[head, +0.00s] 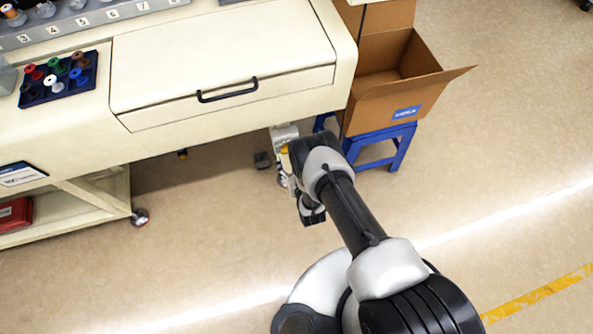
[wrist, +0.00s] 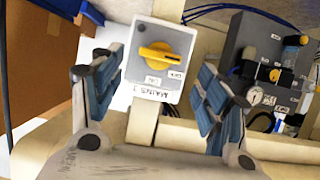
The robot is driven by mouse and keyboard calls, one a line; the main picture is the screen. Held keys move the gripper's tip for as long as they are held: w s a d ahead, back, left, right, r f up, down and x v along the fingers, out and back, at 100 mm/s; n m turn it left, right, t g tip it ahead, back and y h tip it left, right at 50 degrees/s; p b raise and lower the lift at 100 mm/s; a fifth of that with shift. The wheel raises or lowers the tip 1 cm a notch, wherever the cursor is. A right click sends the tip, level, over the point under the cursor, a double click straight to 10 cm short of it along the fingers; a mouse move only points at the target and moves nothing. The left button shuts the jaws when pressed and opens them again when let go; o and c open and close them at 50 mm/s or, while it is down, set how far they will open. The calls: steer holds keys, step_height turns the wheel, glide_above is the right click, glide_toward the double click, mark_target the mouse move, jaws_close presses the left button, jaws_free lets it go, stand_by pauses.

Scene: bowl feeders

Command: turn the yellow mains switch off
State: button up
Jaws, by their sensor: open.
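The mains switch is a light grey box (wrist: 137,65) with a yellow rotary knob (wrist: 160,54) on its face, in the middle of the wrist view. The knob's long handle lies roughly across the picture, slightly tilted. Small labels sit beside and below it, and a MAINS 1 label shows upside down on the lower part. My gripper (wrist: 162,62) is open and empty, with one finger on each side of the box in the picture. No contact with the knob shows. In the head view my arm largely hides this area under the bench edge.
A dark panel with a pressure gauge (wrist: 262,97) and blue hoses stands right of the switch in the wrist view. In the head view, a cardboard box (head: 390,95) rests on a blue stool (head: 397,140) right of the bench (head: 220,50). Open floor lies in front.

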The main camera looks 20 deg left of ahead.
steer(key=v, duration=0.6)
steer(key=shift+s, duration=0.2)
steer(key=shift+d, duration=0.15)
